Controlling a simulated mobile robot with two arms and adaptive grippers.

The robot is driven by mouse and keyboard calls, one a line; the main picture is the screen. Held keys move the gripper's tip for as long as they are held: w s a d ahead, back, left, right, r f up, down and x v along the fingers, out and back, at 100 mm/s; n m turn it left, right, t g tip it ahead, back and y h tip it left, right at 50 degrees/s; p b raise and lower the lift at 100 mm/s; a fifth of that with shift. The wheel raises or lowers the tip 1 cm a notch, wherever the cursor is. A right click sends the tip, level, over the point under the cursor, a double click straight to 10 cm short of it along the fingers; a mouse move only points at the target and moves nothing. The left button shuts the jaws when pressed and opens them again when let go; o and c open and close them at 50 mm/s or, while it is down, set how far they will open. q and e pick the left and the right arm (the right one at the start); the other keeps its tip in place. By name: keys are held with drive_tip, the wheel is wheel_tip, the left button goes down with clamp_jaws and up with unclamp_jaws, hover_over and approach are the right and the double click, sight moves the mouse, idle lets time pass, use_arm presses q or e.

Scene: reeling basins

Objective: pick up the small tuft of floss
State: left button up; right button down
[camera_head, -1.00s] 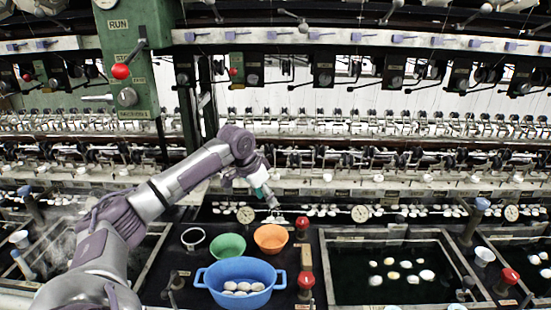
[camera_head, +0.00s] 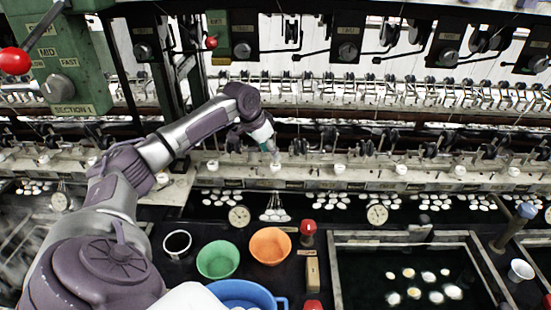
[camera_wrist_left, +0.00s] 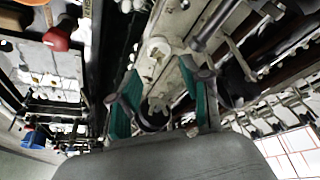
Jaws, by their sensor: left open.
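My left gripper (camera_head: 273,156) is in front of the machine's pale ledge, above a cluster of white cocoons with fine threads rising from it (camera_head: 274,210). In the left wrist view its teal-padded fingers (camera_wrist_left: 162,72) stand apart. A small pale shape (camera_wrist_left: 158,104) shows between them, but I cannot tell whether it is the tuft of floss or part of the machine behind. I cannot pick out the tuft for certain in the head view. My right gripper is not in view.
A green bowl (camera_head: 218,260), an orange bowl (camera_head: 270,246) and a dark cup (camera_head: 177,245) stand on the black counter below. A blue basin (camera_head: 245,292) is in front. A water basin with floating cocoons (camera_head: 345,265) lies right. The reeling machine's ledge (camera_head: 325,175) is close behind the gripper.

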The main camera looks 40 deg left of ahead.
use_arm(q)
drive_tip(key=p+x, duration=0.1)
drive_tip(key=x, duration=0.3)
drive_tip(key=shift+w+f, duration=0.1)
drive_tip(key=shift+w, duration=0.05)
drive_tip(key=shift+c, duration=0.8)
drive_tip(key=c, duration=0.6)
